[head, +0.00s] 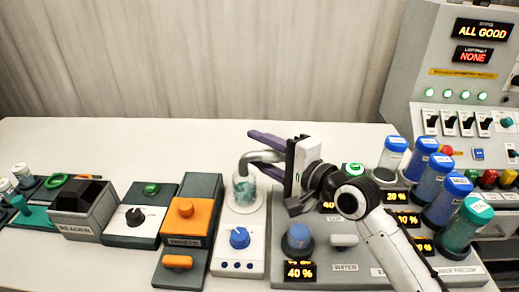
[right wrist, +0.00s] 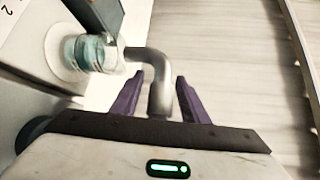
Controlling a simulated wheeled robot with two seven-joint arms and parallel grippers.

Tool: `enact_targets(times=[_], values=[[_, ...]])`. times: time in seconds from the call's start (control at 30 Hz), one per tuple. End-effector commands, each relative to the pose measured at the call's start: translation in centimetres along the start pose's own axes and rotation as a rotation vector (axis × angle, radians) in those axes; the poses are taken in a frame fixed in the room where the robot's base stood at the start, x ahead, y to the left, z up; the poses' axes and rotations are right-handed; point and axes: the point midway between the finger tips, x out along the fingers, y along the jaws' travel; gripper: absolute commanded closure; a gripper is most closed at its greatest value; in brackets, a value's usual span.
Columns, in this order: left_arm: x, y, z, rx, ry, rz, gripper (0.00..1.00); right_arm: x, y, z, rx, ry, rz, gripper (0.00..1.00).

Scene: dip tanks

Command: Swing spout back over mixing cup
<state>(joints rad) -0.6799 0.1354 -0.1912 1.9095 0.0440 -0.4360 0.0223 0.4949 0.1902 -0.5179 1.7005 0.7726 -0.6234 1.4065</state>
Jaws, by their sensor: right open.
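The grey bent spout (head: 246,163) reaches left and curves down over the mixing cup, a clear glass (head: 244,190) with teal contents on a white round base. In the right wrist view the spout (right wrist: 159,80) passes between the purple fingers, and its end meets the edge of the cup (right wrist: 88,53). My right gripper (head: 258,151) is open around the spout, with gaps on both sides in the wrist view (right wrist: 158,88). In the head view the gripper hides the spout's right part. My left gripper is not in view.
A blue knob (head: 240,238) sits in front of the cup. An orange-topped box (head: 186,215) stands close on the left. Tall blue and green capped bottles (head: 422,160) stand to the right, beyond my right arm. A control panel (head: 465,60) at the back right reads "ALL GOOD".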

Motion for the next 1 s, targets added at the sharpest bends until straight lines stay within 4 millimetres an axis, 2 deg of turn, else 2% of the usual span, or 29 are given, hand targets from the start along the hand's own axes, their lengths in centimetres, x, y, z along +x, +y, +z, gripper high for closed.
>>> enact_targets(times=[0.03, 0.2, 0.3, 0.67, 0.87, 1.0], values=[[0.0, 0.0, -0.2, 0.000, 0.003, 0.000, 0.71, 0.0, 0.0, 0.0, 0.000, 0.000, 0.000, 0.59], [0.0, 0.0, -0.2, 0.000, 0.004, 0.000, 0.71, 0.0, 0.0, 0.0, 0.000, 0.000, 0.000, 0.88], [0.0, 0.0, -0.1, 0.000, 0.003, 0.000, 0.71, 0.0, 0.0, 0.0, 0.001, 0.000, 0.000, 1.00], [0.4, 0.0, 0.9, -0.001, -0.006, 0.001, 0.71, -0.1, 0.2, 0.2, -0.004, -0.032, 0.005, 1.00], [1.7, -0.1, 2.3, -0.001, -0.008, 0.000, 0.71, -0.5, 0.7, 0.8, -0.020, -0.128, 0.020, 1.00], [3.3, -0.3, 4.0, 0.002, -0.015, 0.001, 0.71, -1.1, 1.2, 1.5, -0.037, -0.237, 0.035, 1.00]])
